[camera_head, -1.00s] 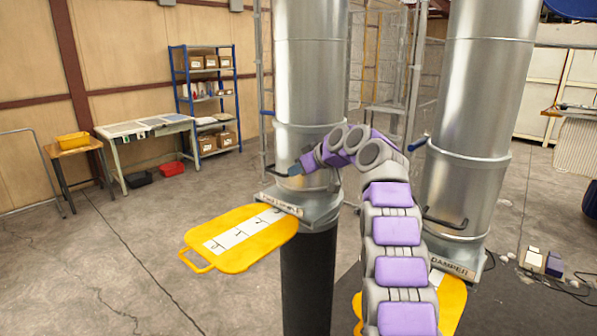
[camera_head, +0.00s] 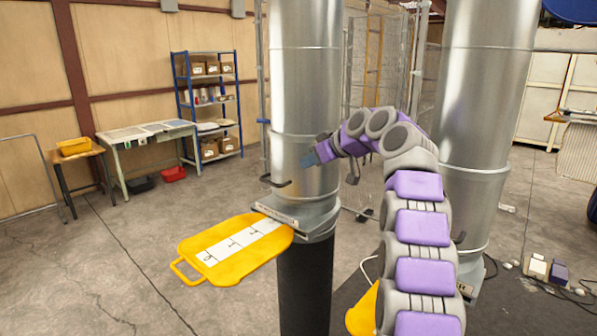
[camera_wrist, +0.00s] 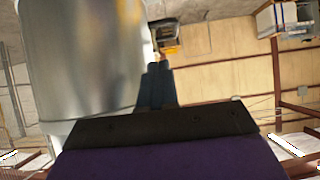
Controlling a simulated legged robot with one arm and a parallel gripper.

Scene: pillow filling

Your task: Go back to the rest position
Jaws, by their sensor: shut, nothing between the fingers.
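My gripper (camera_head: 307,160) is in front of the left metal duct (camera_head: 305,95), above its yellow slide plate (camera_head: 235,250). Its fingers are together and hold nothing; they show as dark blue jaws in the wrist view (camera_wrist: 157,85). I cannot tell how near the fingertips are to the duct surface. The yellow plate sticks out to the left of the duct's collar (camera_head: 297,217), with a white marked strip on top and a loop handle. My purple and grey arm hides part of the right duct (camera_head: 485,90).
Another yellow plate (camera_head: 362,312) is partly hidden behind my arm. A small dark handle (camera_head: 274,181) juts from the left duct. A work table (camera_head: 148,135), a blue shelf (camera_head: 208,105) and a yellow bin (camera_head: 74,146) stand at the back left. The floor at left is open.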

